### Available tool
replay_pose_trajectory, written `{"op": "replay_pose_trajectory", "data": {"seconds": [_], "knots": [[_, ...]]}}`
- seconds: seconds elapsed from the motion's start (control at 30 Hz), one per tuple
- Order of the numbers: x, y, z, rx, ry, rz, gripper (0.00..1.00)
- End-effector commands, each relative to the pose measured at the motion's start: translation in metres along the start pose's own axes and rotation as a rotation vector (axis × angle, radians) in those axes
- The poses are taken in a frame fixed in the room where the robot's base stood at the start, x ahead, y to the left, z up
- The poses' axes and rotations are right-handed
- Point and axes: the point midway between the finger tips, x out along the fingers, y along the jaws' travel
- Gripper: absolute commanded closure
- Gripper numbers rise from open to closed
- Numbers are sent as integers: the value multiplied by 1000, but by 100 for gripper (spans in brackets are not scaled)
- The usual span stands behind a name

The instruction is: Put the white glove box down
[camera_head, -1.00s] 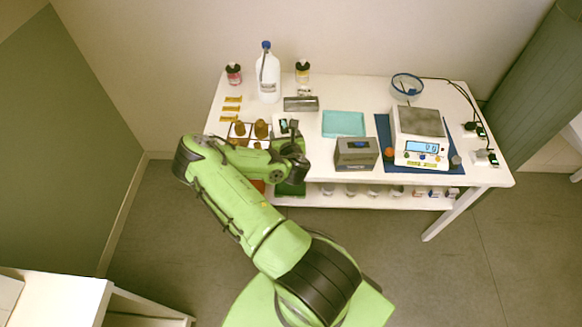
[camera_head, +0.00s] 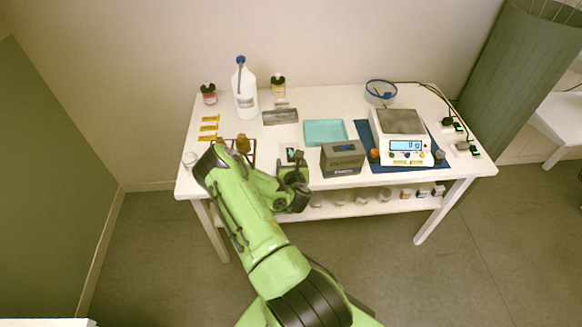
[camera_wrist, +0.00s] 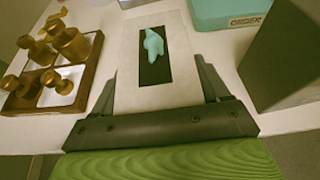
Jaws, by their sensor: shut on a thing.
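The white glove box (camera_wrist: 132,75) has a black slot on top with a teal glove sticking out. In the wrist view it sits between the two fingers of my gripper (camera_wrist: 165,92), which is shut on it. In the head view the glove box (camera_head: 291,152) is mostly hidden behind my gripper (camera_head: 292,168), near the table's front edge. I cannot tell whether its underside touches the table.
The white table (camera_head: 268,139) holds a wooden rack (camera_wrist: 92,52) with brass weights left of the glove box. A balance (camera_head: 405,150) stands farther right.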

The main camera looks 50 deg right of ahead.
Motion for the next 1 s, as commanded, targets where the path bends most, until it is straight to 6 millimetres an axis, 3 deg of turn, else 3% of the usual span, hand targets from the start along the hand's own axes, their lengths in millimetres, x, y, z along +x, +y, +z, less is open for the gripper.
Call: {"op": "replay_pose_trajectory", "data": {"seconds": [0.17,0.2,0.37,0.67,1.0], "knots": [[1,0,-2,-1,-1,1,74],[1,0,-3,-1,1,0,24],[1,0,-2,0,1,0,0],[-3,0,3,0,0,-1,0],[-66,0,-6,1,1,-2,0]]}}
